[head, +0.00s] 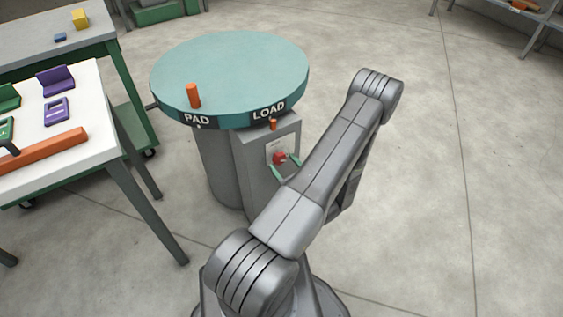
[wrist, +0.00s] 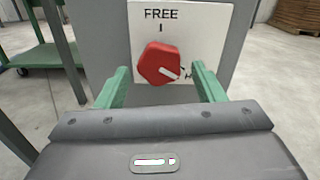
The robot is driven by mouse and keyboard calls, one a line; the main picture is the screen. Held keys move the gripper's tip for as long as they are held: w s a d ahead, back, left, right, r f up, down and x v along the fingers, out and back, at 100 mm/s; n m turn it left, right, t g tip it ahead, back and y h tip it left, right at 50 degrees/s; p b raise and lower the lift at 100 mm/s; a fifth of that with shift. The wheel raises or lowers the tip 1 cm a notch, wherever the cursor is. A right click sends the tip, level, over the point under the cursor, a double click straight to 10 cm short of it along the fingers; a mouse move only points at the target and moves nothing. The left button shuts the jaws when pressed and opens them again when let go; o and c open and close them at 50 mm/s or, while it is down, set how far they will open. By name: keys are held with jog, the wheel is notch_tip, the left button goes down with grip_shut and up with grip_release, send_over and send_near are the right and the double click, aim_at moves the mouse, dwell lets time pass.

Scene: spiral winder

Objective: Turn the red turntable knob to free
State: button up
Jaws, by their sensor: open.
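The red turntable knob (wrist: 160,64) sits on a white plate (wrist: 204,22) on the front of the grey pedestal. The plate reads FREE with a tick above the knob. The knob's white pointer line points to the lower right, away from FREE, toward a partly hidden mark. My gripper (wrist: 158,80) is open, its green fingers on either side of the knob, apart from it in this view. In the head view the knob (head: 279,157) shows small between the green fingers. The teal turntable (head: 230,72) above has PAD and LOAD labels on its rim.
A smaller orange peg (head: 273,125) stands on top of the grey pedestal (head: 258,188). A white-topped table (head: 90,135) with purple and green parts is at the left.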

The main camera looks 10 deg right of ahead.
jog(key=shift+x, duration=1.1)
jog(key=c, duration=1)
jog(key=shift+o, duration=0.2)
